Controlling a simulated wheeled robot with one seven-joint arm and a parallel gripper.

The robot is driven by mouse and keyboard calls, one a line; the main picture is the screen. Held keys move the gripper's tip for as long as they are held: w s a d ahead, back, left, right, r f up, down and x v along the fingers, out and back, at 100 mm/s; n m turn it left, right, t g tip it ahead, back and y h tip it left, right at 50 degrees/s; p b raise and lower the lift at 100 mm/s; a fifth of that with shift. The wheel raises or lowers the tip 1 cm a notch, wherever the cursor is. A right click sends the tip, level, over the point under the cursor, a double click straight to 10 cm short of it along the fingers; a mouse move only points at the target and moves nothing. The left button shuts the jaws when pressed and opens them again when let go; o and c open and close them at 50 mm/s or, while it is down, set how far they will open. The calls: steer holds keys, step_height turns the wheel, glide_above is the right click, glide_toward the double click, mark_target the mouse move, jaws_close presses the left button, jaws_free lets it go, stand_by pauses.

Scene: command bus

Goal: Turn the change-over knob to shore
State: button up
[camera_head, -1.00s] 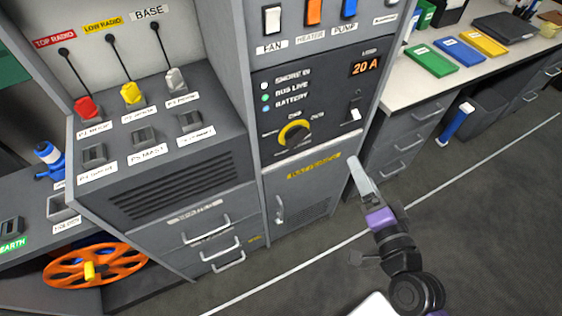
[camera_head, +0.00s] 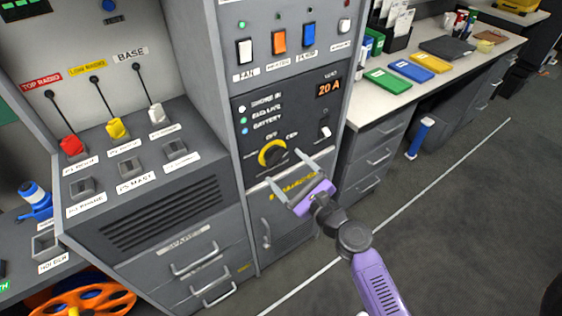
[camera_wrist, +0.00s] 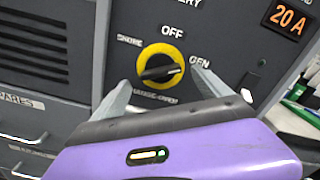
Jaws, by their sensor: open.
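The change-over knob (camera_head: 272,153) is a black bar grip in a yellow ring on the dark panel. In the wrist view the knob (camera_wrist: 160,68) lies between and beyond the fingertips. Its bar lies nearly level, with a pale mark at the right end, toward GEN. The SHORE label (camera_wrist: 130,41) is at upper left, OFF on top and GEN at right. A lower label is partly hidden by my gripper. My gripper (camera_head: 287,169) is open and empty, in front of and slightly below the knob. I cannot tell whether a finger touches the panel.
A 20 A display (camera_head: 328,88) and a small white toggle (camera_head: 325,131) sit right of the knob. Coloured rocker switches (camera_head: 279,41) are above. A cabinet door handle (camera_head: 265,232) is below.

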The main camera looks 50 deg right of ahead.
mark_target(279, 161)
steer(key=shift+x, duration=1.6)
steer(key=c, duration=1.4)
steer(key=shift+o, duration=0.2)
